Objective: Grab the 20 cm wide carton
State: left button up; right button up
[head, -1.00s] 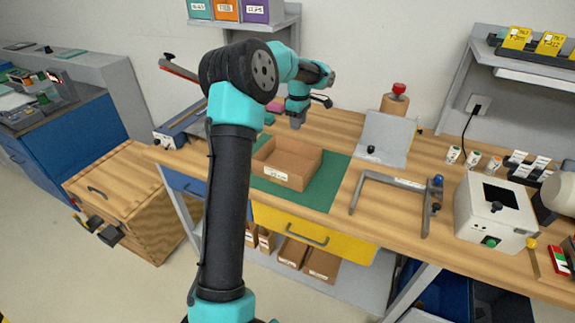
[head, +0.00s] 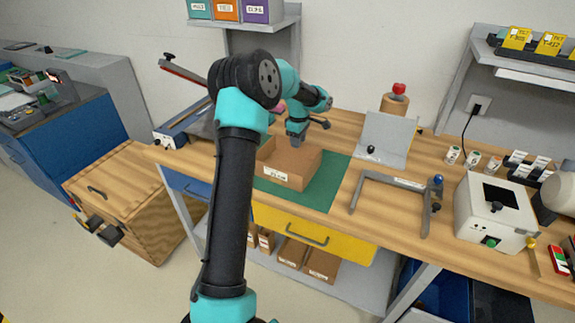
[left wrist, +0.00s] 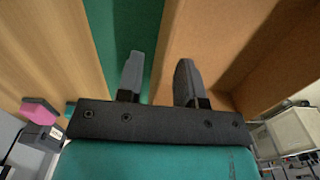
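The carton (head: 285,176) is an open-topped brown box with a white label on its front side, standing on the green mat (head: 327,187). My left gripper (head: 296,141) points down at the carton's far wall. In the left wrist view the two fingers (left wrist: 160,80) are apart. One finger is over the green mat (left wrist: 128,25) outside the carton, the other over the carton's brown side (left wrist: 215,35); I see no clear contact. The far wall is partly hidden by the gripper. My right gripper is not in view.
A grey U-shaped frame (head: 394,183) and a white box device (head: 494,214) stand to the right. A grey angled plate (head: 385,139) is behind right.

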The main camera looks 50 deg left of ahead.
aim_at(287, 161)
pick_arm(q)
jog(key=shift+f, duration=1.45)
jog(key=shift+c, duration=0.2)
grip_shut()
